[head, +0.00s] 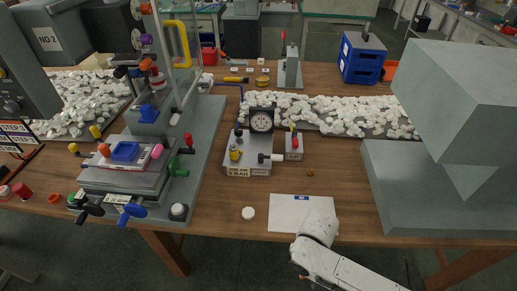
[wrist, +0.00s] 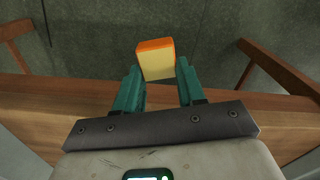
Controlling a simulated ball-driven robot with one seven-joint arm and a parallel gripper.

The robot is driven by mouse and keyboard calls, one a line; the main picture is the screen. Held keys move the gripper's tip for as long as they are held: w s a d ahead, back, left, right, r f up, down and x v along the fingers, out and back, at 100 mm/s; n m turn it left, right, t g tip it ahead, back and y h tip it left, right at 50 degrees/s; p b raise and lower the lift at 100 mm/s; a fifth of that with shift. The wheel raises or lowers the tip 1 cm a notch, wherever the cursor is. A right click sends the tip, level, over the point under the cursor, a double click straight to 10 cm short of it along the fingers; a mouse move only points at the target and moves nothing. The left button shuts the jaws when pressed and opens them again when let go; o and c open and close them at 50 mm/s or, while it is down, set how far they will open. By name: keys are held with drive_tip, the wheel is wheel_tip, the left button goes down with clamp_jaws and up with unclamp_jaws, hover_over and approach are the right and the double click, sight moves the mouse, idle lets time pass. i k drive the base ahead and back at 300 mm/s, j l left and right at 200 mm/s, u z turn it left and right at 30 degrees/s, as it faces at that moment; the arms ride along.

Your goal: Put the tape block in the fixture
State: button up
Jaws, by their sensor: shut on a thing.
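The tape block (wrist: 157,62) shows in the wrist view, pale yellow with an orange top side. My gripper (wrist: 159,68) has its two teal fingers shut on it, one on each side. The wrist view shows floor behind the block and the wooden table edge across the middle. In the head view my white arm is at the bottom, by the table's front edge; the fingers are mostly hidden there. A blue square piece (head: 125,151), which looks like the fixture, sits on the grey stage of the pad printer at the left, well away from my gripper.
A gauge unit (head: 250,150) stands mid-table. A white sheet (head: 290,212) and a white round cap (head: 248,213) lie near the front edge. A large grey machine (head: 450,190) fills the right. Coloured knobs and levers surround the printer stage (head: 120,180). White pieces lie behind the gauge.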

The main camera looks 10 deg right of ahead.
sight(126, 151)
drive_tip(key=j+u, duration=0.3)
drive_tip(key=u, duration=0.15)
drive_tip(key=i+j+u, duration=0.2)
drive_tip(key=u, duration=0.25)
drive_tip(key=i+j+u, duration=0.15)
drive_tip(key=j+u, duration=0.15)
drive_tip(key=u, duration=0.15)
drive_tip(key=i+j+u, duration=0.15)
drive_tip(key=u, duration=0.3)
drive_tip(key=i+j+u, duration=0.1)
drive_tip(key=i+u, duration=0.15)
drive_tip(key=u, duration=0.2)
drive_tip(key=i+j+z, duration=0.2)
drive_tip(key=i, duration=0.35)
drive_tip(key=i+j+z, duration=0.1)
drive_tip(key=i+z, duration=0.2)
drive_tip(key=z, duration=0.15)
drive_tip(key=i+j+z, duration=0.2)
drive_tip(key=z, duration=0.25)
drive_tip(key=i+j+z, duration=0.25)
drive_tip(key=z, duration=0.2)
